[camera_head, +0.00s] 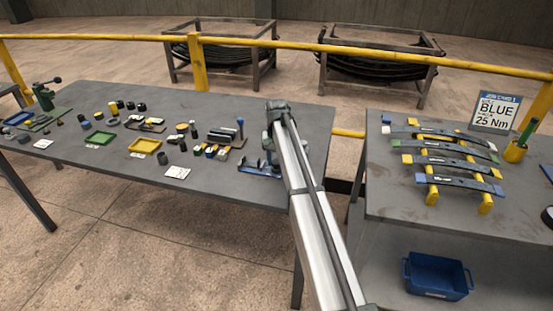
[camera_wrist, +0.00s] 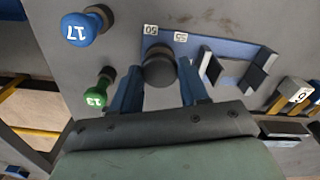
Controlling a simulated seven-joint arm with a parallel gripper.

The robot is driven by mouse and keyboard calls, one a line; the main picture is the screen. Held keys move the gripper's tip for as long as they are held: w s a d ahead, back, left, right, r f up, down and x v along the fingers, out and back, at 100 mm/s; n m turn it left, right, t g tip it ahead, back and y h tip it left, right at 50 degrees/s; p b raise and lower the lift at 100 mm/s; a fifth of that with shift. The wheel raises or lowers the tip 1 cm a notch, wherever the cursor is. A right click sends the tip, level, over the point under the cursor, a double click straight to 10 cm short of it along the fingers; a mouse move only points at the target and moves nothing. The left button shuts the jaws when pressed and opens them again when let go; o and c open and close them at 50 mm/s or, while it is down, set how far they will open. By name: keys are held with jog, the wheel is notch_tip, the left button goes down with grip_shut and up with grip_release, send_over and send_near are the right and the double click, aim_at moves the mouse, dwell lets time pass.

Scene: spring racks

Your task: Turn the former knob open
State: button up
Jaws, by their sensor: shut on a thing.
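The former (camera_wrist: 225,45) is a blue plate with dark angled blocks and two small number labels. Its dark round knob (camera_wrist: 158,66) sits at the plate's left end in the wrist view. My gripper (camera_wrist: 160,80) has its two blue fingers on either side of the knob and is shut on it. In the head view the blue former (camera_head: 258,170) lies at the right end of the left table, with my gripper (camera_head: 268,148) over it. The arm hides part of it there, and I cannot make out the knob in that view.
A blue-topped driver marked 17 (camera_wrist: 82,28) and a green-topped one marked 13 (camera_wrist: 95,95) stand close left of my gripper in the wrist view. Spring leaves (camera_head: 455,160) lie on yellow supports on the right table. A blue bin (camera_head: 436,280) is below.

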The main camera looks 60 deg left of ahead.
aim_at(277, 161)
jog(key=m, duration=0.4)
jog(key=shift+m, duration=1.9)
jog(key=o, duration=1)
jog(key=shift+o, duration=0.2)
notch_tip(277, 161, up, 14)
jog(key=shift+w+f+m, duration=0.1)
jog(key=shift+m, duration=0.2)
